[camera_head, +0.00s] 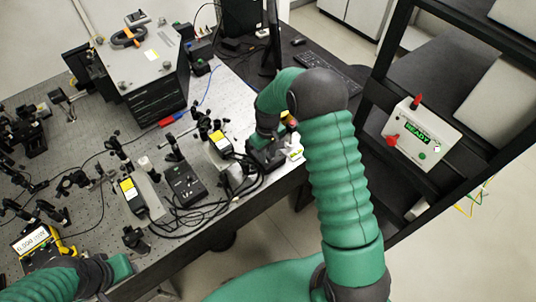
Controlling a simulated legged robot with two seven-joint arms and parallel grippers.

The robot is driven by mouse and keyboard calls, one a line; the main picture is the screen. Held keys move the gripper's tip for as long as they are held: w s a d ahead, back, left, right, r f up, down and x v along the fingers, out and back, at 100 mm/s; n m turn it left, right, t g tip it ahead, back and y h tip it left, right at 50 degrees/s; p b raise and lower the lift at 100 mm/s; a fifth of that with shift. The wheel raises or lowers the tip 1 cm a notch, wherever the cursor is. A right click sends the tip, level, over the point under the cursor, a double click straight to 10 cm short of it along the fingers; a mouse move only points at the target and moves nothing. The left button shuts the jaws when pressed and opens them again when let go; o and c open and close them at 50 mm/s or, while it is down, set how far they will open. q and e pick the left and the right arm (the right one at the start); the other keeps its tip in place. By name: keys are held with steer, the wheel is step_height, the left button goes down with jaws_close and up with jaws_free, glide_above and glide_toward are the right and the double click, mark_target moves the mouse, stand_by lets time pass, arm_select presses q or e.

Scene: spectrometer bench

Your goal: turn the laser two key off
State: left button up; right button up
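My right gripper (267,156) is dark and points down at the front edge of the optical bench, beside a small white and yellow-green part (295,149). My own wrist covers much of this spot, and I cannot tell whether the fingers are open or touch anything. Two laser-like units with yellow labels stand on the bench, one (221,142) just left of the gripper and one (130,190) further left. No key can be made out clearly, and I cannot tell which unit is laser two.
A black controller box (185,184) and looped black cables (205,213) lie between the units. Optics mounts crowd the bench's left side. A large grey-topped box (140,55) stands behind. A white box reading READY (423,134) is on the black rack at right.

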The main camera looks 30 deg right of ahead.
steer(key=shift+s, duration=0.15)
steer(key=shift+r, duration=0.35)
step_height(320, 180, up, 16)
steer(key=b, duration=0.2)
steer(key=s+a+f+t+b, duration=0.1)
steer(key=s+a+f, duration=0.4)
steer(key=s, duration=0.3)
steer(key=s+a+f+m+t+b, duration=0.1)
steer(key=s+a+f, duration=0.4)
steer(key=s, duration=0.3)
steer(key=shift+s+a+f+t+b, duration=0.15)
steer(key=shift+a+f+t+b, duration=0.2)
steer(key=shift+a, duration=0.35)
steer(key=shift+s+a+r, duration=0.1)
steer(key=shift+s+r, duration=0.05)
steer(key=shift+r, duration=0.05)
